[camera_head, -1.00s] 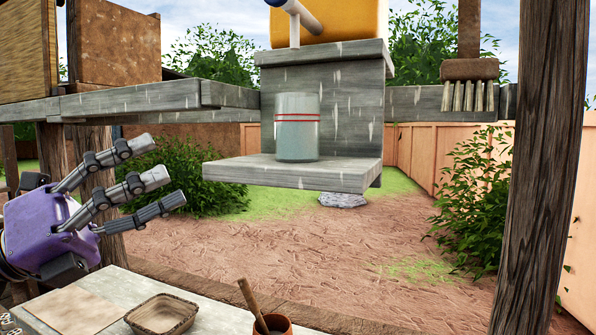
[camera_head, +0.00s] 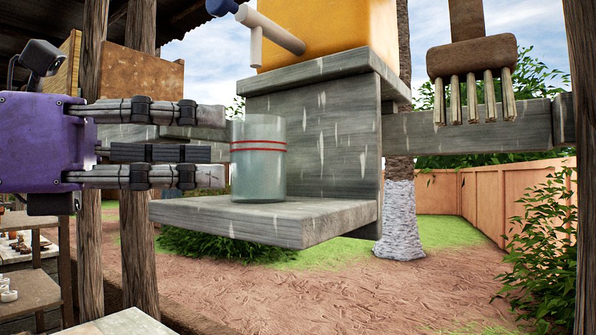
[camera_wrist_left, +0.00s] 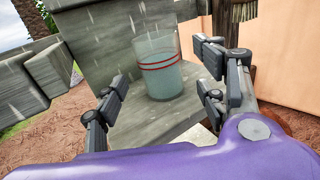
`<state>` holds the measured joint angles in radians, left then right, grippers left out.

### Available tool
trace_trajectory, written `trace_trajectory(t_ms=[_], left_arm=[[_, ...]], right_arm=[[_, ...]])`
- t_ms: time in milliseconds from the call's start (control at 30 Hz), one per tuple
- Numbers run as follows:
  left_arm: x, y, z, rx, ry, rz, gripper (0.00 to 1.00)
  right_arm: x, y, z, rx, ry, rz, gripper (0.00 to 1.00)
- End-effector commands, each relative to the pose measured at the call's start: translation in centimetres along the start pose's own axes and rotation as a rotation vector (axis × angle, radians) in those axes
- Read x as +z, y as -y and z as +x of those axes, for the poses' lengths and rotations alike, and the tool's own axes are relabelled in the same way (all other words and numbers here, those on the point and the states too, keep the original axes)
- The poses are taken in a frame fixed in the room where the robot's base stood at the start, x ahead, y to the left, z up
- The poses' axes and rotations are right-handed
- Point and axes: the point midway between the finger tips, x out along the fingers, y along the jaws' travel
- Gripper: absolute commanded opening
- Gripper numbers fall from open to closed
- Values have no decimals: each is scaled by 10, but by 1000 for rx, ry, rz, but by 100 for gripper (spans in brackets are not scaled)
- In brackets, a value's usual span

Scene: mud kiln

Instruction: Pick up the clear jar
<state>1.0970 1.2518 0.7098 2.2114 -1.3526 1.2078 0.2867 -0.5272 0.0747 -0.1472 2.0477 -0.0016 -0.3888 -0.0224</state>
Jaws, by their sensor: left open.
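The clear jar (camera_head: 259,170) is a glass cylinder with red bands. It stands upright on a grey wooden shelf (camera_head: 265,216), under an orange container. My purple left gripper (camera_head: 222,148) is level with the jar, at its left side, its dark fingers pointing right toward it. In the left wrist view the jar (camera_wrist_left: 157,62) stands ahead, between the spread fingers (camera_wrist_left: 160,92). The fingers are open and hold nothing. Whether a fingertip touches the jar I cannot tell. My right gripper is not in view.
The grey back board (camera_head: 335,140) rises behind the jar. The orange container (camera_head: 320,32) with a spigot (camera_head: 265,28) sits above it. A brush (camera_head: 474,75) hangs at the right. Wooden posts (camera_head: 140,200) stand at the left. Space in front of the shelf is clear.

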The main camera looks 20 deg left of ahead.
Motion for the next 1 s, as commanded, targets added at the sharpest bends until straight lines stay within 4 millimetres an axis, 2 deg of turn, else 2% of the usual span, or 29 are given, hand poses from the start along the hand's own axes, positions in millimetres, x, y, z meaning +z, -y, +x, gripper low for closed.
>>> trace_trajectory(t_ms=[367, 600, 900, 933, 1000], left_arm=[[1, 0, 35, 2, -2, 3, 65], [0, 0, 70, 1, -1, 2, 65], [-3, -2, 78, 4, -3, 2, 65], [-3, -2, 77, 4, -3, 2, 64], [-3, -2, 77, 4, -3, 2, 55]], right_arm=[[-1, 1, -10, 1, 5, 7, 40], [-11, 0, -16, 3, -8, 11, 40], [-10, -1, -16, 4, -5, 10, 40], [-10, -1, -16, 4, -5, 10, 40], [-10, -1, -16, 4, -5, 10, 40]])
